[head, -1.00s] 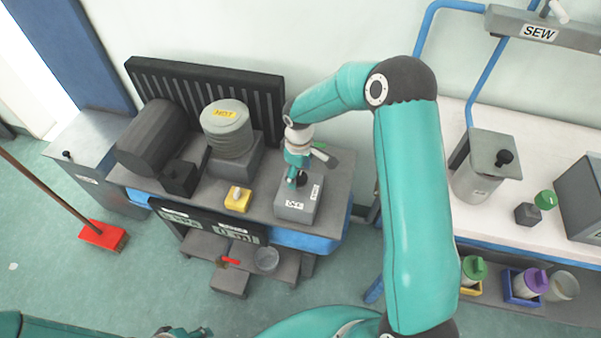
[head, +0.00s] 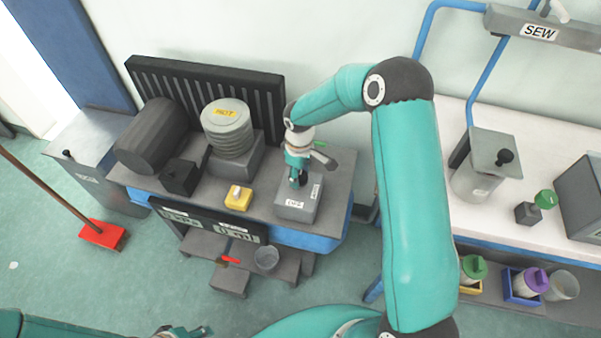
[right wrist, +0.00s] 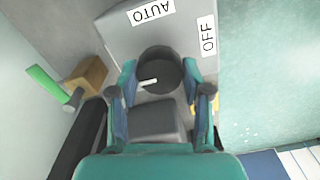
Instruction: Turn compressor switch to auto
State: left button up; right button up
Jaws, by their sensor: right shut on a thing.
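The grey switch box (head: 300,208) stands at the right end of the compressor bench in the head view. Its top carries the AUTO label (right wrist: 151,12) and the OFF label (right wrist: 208,36), seen in the right wrist view. The round dark switch knob (right wrist: 160,66) with a short white mark sits between the fingers of my right gripper (right wrist: 158,85), which is shut on it. In the head view my right gripper (head: 298,177) comes down onto the box and hides most of the knob. My left gripper (head: 185,332) shows only partly at the bottom edge; its jaw state is unclear.
The dark tank (head: 152,136), a ribbed cylinder with a HOT label (head: 228,125), and a yellow block (head: 239,198) stand left of the switch box. A dark ribbed panel (head: 205,95) rises behind. A white table (head: 500,190) lies to the right.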

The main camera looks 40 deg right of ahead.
aim_at(300, 175)
jog(key=shift+w+f+m+b, duration=0.1)
jog(key=shift+f+m+b, duration=0.1)
jog(key=shift+m+b, duration=1.05)
jog(key=m+b, duration=0.8)
jog(key=m, duration=0.2)
jog(key=shift+r, duration=0.1)
jog(key=shift+r+m+b, duration=0.15)
jog(key=shift+m+b, duration=1.05)
jog(key=shift+m, duration=1.55)
jog(key=o, duration=1.2)
jog(key=shift+c, duration=0.2)
jog(key=shift+r, duration=0.1)
notch_tip(300, 175, up, 12)
jog(key=shift+f, duration=0.2)
